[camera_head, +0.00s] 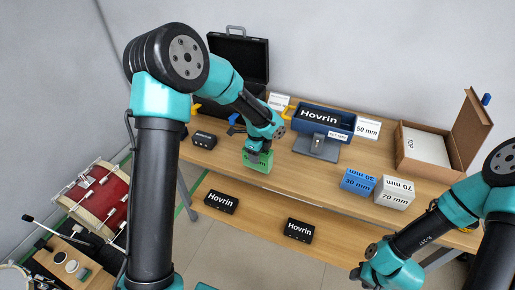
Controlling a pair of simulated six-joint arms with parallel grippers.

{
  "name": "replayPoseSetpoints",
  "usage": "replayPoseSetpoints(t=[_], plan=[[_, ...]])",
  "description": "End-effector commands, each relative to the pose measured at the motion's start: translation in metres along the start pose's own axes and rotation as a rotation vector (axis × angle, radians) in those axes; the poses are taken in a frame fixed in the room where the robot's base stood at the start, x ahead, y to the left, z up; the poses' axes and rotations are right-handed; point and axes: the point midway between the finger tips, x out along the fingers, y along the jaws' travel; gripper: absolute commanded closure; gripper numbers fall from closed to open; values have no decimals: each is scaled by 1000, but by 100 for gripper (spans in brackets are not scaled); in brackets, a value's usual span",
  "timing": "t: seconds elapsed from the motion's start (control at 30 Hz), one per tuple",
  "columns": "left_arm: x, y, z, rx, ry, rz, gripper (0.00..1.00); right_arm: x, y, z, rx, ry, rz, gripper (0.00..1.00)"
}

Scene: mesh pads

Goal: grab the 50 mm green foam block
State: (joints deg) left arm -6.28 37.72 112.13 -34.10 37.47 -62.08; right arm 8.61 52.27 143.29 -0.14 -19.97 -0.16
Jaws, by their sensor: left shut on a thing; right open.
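The green foam block (258,164) is on the wooden table near its front edge, left of the middle. My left gripper (257,152) is over it from above and shut on it; the fingers are largely hidden by the wrist. Whether the block touches the table I cannot tell. A "50 mm" label (368,129) stands at the back of the table, right of the blue bin. My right gripper (362,275) is open and empty at the lower right, in front of the table.
A blue Hovrin bin (309,122) stands behind the block. A blue 30 mm block (358,181) and a white 70 mm block (395,192) sit to the right. An open cardboard box (404,161) is at the far right. A black case (240,57) stands at the back left.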

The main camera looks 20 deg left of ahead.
Motion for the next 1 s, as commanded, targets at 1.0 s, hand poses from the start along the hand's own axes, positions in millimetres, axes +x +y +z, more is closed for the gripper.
replayPoseSetpoints(t=[1.0], plan=[[-10, 99, -52, -1, 0, 0, 70, 0, 0, 0, 0, 0, 0, 57]])
